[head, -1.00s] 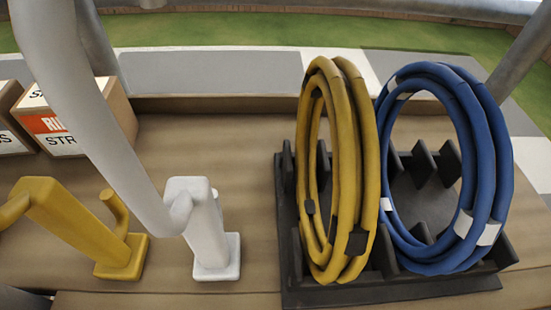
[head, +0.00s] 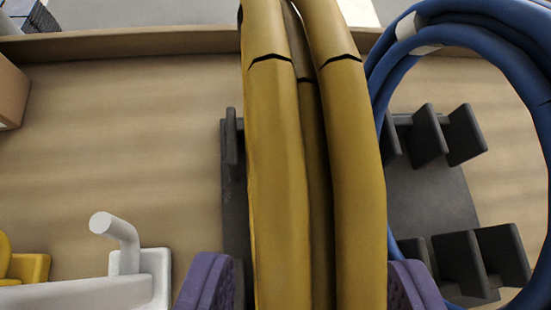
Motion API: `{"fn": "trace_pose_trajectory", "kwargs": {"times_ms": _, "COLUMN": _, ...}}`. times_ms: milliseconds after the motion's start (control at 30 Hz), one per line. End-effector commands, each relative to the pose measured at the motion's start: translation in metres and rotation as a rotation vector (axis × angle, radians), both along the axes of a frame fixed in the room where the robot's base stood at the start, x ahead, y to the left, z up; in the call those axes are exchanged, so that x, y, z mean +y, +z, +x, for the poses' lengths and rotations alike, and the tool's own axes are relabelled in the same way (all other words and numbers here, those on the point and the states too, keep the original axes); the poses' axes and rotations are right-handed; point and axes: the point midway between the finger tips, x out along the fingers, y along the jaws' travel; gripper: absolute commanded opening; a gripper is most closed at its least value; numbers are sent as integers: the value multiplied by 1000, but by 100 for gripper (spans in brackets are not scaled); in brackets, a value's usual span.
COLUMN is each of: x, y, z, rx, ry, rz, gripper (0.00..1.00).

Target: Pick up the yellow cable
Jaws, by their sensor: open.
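The yellow cable (head: 275,160) is a thick coil standing upright, seen nearly edge-on and close up in the middle of the head view. Its top and bottom run out of the picture. It stands in a dark slotted rack (head: 432,195). My gripper (head: 312,285) shows as two purple fingers at the bottom edge, one on each side of the yellow cable. The fingers are apart, with a visible gap on the left side; the right finger lies close to the cable, and whether it touches I cannot tell.
A blue cable coil (head: 535,100) stands in the same rack just to the right, close to my right finger. A white hook stand (head: 150,275) and a yellow one (head: 28,268) are at the lower left. A cardboard box (head: 10,92) is at the left edge. The wooden surface between is clear.

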Motion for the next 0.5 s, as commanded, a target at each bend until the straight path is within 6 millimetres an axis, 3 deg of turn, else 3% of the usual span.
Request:
{"fn": "trace_pose_trajectory", "kwargs": {"times_ms": 133, "x": 0, "y": 1, "z": 0, "rx": 0, "ry": 0, "rz": 0, "gripper": 50}}
{"fn": "trace_pose_trajectory", "kwargs": {"times_ms": 300, "x": 0, "y": 1, "z": 0, "rx": 0, "ry": 0, "rz": 0, "gripper": 11}}
{"fn": "trace_pose_trajectory", "kwargs": {"times_ms": 367, "x": 0, "y": 1, "z": 0, "rx": 0, "ry": 0, "rz": 0, "gripper": 0}}
{"fn": "trace_pose_trajectory", "kwargs": {"times_ms": 500, "x": 0, "y": 1, "z": -1, "rx": 0, "ry": 0, "rz": 0, "gripper": 0}}
